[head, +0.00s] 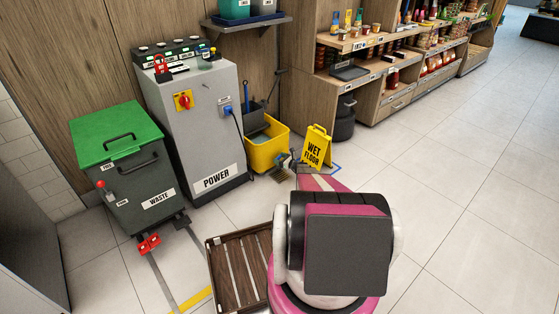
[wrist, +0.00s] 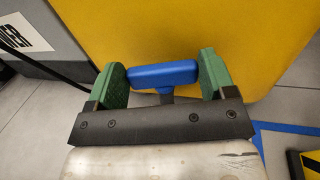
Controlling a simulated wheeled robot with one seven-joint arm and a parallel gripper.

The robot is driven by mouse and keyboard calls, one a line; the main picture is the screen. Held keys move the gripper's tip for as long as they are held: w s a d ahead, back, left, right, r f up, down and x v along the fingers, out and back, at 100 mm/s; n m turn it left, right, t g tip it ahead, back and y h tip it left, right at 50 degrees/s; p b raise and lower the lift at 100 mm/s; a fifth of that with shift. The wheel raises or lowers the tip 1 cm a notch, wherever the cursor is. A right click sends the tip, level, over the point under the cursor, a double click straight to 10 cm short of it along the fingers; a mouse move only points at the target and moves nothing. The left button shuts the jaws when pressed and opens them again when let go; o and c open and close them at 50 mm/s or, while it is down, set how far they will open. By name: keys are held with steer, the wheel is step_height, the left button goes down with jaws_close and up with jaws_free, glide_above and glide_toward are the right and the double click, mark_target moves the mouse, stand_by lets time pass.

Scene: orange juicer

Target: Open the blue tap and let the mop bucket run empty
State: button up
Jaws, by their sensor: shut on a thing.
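The yellow mop bucket (head: 262,155) stands on the floor right of the power cabinet in the head view, with greyish water showing inside. Its yellow wall fills the top of the wrist view (wrist: 240,30). The blue tap (wrist: 162,76) is in front of this wall, its handle lying crosswise. My gripper (wrist: 163,64) is shut on the tap handle, with one green pad at each end of it. The stem below the handle is partly hidden by the gripper's dark bar. In the head view the tap is too small and covered to make out. No flowing water shows.
A yellow wet floor sign (head: 318,147) stands just right of the bucket. The grey power cabinet (head: 195,125) and green-lidded waste bin (head: 135,185) stand to the left. A brown slatted crate (head: 235,270) is near my base. Open tiled floor lies to the right.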

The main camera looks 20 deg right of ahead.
steer(key=shift+d+n+g+y, duration=0.1)
steer(key=shift+n+g+y, duration=0.8)
steer(key=shift+y, duration=0.2)
steer(key=o, duration=0.9)
steer(key=shift+v, duration=5.35)
